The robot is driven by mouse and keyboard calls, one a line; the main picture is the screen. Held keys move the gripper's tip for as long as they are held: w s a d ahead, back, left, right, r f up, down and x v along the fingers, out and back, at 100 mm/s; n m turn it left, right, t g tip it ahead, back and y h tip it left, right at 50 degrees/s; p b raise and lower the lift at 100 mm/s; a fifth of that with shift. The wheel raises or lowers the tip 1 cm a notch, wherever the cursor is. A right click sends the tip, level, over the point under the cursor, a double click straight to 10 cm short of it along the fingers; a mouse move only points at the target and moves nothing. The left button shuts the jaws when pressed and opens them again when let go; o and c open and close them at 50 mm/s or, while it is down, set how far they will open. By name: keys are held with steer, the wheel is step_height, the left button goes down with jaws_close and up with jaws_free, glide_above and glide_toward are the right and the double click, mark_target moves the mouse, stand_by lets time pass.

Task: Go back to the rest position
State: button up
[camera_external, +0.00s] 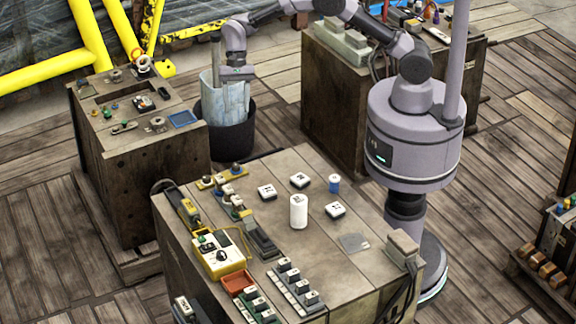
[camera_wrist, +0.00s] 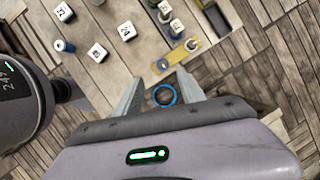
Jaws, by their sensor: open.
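My gripper (camera_external: 236,72) is at the end of my raised arm, in front of or over the pale bin liner at the back left in the external view; I cannot tell which. Its fingers are hard to make out there. In the wrist view my gripper (camera_wrist: 160,78) is open, its two grey fingers apart. A blue ring (camera_wrist: 164,95) shows in the gap between them; I cannot tell its depth. I see nothing gripped. The rest position itself is not marked in either view.
The front table (camera_external: 335,283) carries several white blocks, a white cylinder (camera_external: 298,212) and a yellow control box (camera_external: 218,255). A crate (camera_external: 155,168) stands left of the dark bin (camera_external: 233,140); a cabinet (camera_external: 335,105) stands behind. Yellow rails (camera_external: 90,35) are at back left.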

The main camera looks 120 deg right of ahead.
steer(key=s+a+r+n+t+h+b, duration=0.1)
steer(key=s+a+r+n, duration=0.3)
steer(key=a+r, duration=0.55)
steer(key=s+a+r+n+h, duration=0.1)
steer(key=s+a+r+n, duration=0.4)
steer(key=a+r, duration=0.45)
steer(key=s+a+f+n+t, duration=0.1)
steer(key=s+a+n, duration=0.3)
steer(key=s, duration=0.5)
steer(key=s+a+f+n+t+b, duration=0.1)
steer(key=s+a+f+n, duration=0.1)
steer(key=s+a+n, duration=0.2)
steer(key=s+a, duration=0.3)
steer(key=s, duration=0.2)
steer(key=shift+s+a+n+t, duration=0.3)
steer(key=shift+s+a+n, duration=0.1)
